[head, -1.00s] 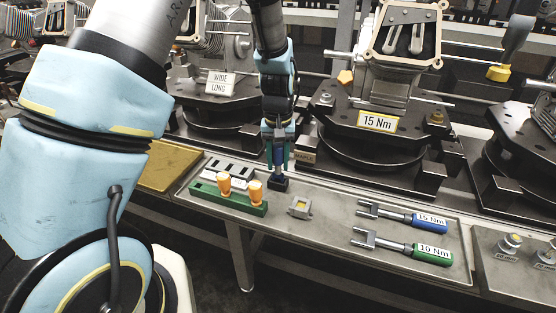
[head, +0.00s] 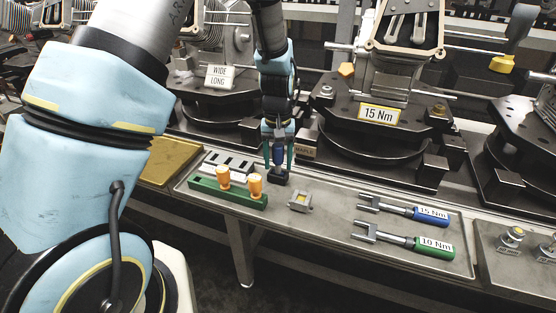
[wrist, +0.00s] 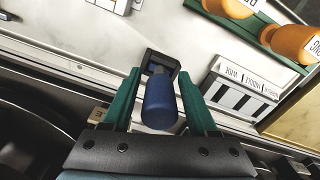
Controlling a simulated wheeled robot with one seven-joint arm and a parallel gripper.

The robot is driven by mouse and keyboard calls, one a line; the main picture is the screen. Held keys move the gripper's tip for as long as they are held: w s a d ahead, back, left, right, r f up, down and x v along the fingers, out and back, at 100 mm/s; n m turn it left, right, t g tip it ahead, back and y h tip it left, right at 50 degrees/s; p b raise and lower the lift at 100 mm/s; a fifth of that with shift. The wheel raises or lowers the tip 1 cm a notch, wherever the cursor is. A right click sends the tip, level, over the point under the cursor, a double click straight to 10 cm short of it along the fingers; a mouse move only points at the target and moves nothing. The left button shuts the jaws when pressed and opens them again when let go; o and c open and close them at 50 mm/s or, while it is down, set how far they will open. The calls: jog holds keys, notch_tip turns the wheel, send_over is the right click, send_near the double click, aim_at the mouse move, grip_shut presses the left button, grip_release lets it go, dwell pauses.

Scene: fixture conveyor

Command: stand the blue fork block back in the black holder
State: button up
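The blue fork block (head: 279,157) stands upright at the black holder (head: 279,179), its lower end down in it. In the wrist view the rounded blue end (wrist: 160,105) faces me, and the holder (wrist: 164,60) shows behind it. My gripper (head: 279,165) is around the blue block from above, one green finger on each side. In the wrist view my gripper (wrist: 159,72) shows gaps between the fingers and the block, so it is open. The block's fork end is hidden inside the holder.
A green rack (head: 228,195) with two orange-topped pieces (head: 223,177) stands left of the holder. A small grey fixture (head: 300,200) lies to the right. Blue-handled (head: 430,216) and green-handled (head: 432,246) fork tools lie farther right. A black fixture base (head: 385,150) stands behind.

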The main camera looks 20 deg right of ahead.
jog(key=shift+o, duration=0.8)
notch_tip(320, 180, up, 11)
jog(key=shift+f+b, duration=0.1)
jog(key=shift+b, duration=0.65)
jog(key=s+a+n, duration=0.2)
jog(key=a, duration=1.3)
jog(key=s+a+r+n+t, duration=0.1)
jog(key=s+a, duration=0.1)
jog(key=a, duration=1.3)
jog(key=shift+r+n+t, duration=0.2)
jog(key=shift+n+t, duration=0.1)
jog(key=shift+n, duration=0.1)
